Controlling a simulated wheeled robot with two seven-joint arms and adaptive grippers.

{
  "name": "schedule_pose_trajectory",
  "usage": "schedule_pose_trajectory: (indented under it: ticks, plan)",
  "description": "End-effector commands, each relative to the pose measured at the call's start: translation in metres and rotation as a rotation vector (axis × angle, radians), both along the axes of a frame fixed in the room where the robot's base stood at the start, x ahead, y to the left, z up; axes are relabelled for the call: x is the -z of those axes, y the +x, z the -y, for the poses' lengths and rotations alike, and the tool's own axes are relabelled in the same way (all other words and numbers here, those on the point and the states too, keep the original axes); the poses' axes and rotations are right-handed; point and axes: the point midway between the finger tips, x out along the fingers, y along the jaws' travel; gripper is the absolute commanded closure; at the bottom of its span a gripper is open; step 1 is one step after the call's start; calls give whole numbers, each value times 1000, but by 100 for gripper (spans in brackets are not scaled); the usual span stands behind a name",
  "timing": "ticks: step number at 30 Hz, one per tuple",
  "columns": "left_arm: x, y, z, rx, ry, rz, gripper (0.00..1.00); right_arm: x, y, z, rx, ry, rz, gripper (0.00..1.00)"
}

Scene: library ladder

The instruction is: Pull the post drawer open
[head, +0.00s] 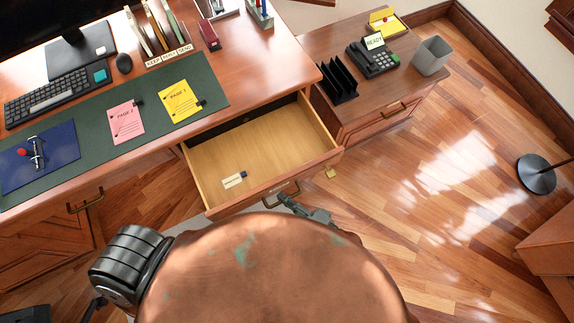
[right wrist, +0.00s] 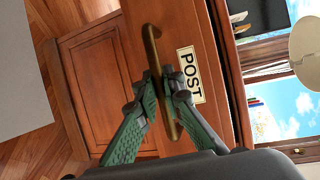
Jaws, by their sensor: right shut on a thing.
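The post drawer (head: 270,150) is pulled out from the desk in the head view, its pale wooden inside showing. Its front (right wrist: 196,40) carries a white label reading POST (right wrist: 189,74) in the right wrist view. The brass bar handle (right wrist: 152,45) runs across that front. My right gripper (right wrist: 164,84) is shut around the handle near its middle, a finger on each side. In the head view my right gripper (head: 287,199) shows small at the drawer's front edge, partly hidden by my own body. My left gripper is not in view.
A small card with a blue end (head: 235,180) lies in the drawer. The desk (head: 270,75) holds a keyboard (head: 55,97), pink page (head: 126,122) and yellow page (head: 180,101). A low cabinet (head: 345,122) with a phone (head: 373,59) stands right of the drawer. Floor at right is largely clear.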

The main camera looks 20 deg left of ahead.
Motion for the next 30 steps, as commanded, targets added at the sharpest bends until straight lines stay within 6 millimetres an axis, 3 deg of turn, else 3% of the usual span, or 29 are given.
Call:
schedule_pose_trajectory:
  ticks: [8, 9, 17, 30]
  plan:
    - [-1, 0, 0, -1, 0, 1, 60, -5, 1, -1, 1, 8, 5, 100]
    - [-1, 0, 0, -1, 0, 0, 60, -5, 1, -1, 1, 8, 5, 91]
    - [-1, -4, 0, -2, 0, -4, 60, -3, 1, -1, 1, 5, 3, 74]
    - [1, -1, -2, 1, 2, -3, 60, -1, 0, 1, 1, 1, 0, 74]
